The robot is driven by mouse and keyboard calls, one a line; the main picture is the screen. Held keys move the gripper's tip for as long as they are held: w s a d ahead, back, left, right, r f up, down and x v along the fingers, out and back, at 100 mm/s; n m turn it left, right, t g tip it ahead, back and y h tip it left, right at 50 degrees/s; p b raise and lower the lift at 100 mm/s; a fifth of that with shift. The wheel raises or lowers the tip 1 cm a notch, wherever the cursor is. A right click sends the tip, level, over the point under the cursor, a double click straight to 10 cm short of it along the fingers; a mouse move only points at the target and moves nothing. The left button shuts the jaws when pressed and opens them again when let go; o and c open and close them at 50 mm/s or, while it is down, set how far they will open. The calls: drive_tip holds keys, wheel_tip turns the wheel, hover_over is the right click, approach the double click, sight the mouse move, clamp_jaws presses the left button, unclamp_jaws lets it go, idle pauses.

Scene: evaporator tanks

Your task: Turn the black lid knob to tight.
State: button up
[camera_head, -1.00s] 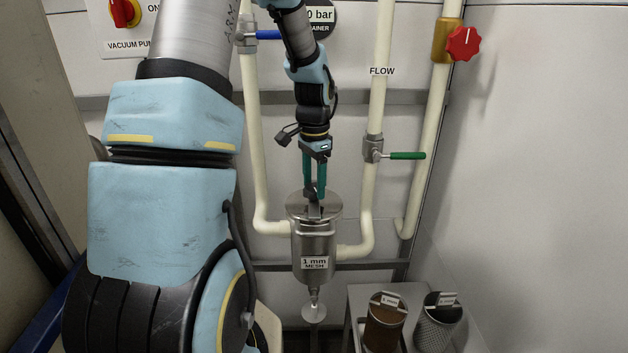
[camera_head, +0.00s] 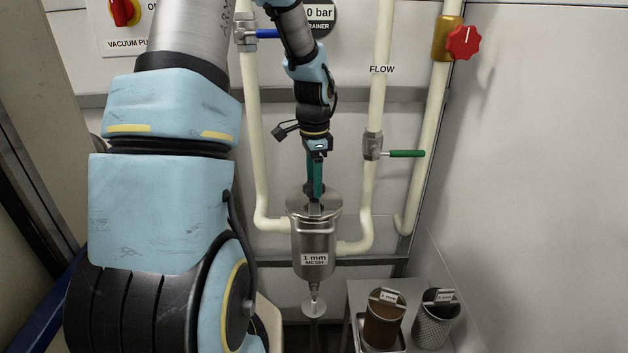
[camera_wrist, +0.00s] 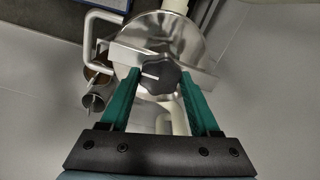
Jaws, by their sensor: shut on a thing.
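The black lid knob (camera_wrist: 159,72) is lobed, with a white line pointing left in the wrist view. It sits on a metal bar across the round steel lid (camera_wrist: 190,38) of the strainer. My gripper (camera_wrist: 159,82) is shut on the black lid knob, with a green finger on either side of it. In the head view my gripper (camera_head: 316,190) points straight down at the top of the strainer body (camera_head: 314,240), labelled "1 mm MESH". There its fingers line up one behind the other and hide most of the knob.
Cream pipes (camera_head: 257,150) rise on both sides of the strainer. A green-handled valve (camera_head: 404,153) is on the right and a blue-handled one (camera_head: 266,34) at upper left. Two mesh baskets, one brown (camera_head: 384,322) and one grey (camera_head: 434,325), stand at lower right.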

drive_tip(key=o, duration=1.4)
drive_tip(key=shift+c, duration=0.2)
wheel_tip(320, 180, up, 11)
drive_tip(key=b, duration=0.2)
drive_tip(key=shift+f, duration=0.1)
drive_tip(key=s+a+f+n, duration=0.3)
drive_tip(key=s+a+n, duration=0.3)
drive_tip(key=s+n, duration=0.1)
drive_tip(key=s+a+f+n+t, duration=0.1)
drive_tip(key=s+a+f+n, duration=0.2)
drive_tip(key=s+a+n, duration=0.3)
drive_tip(key=shift+s+f+n+t, duration=0.3)
drive_tip(key=shift+s+n, duration=0.35)
drive_tip(key=shift+n, duration=0.25)
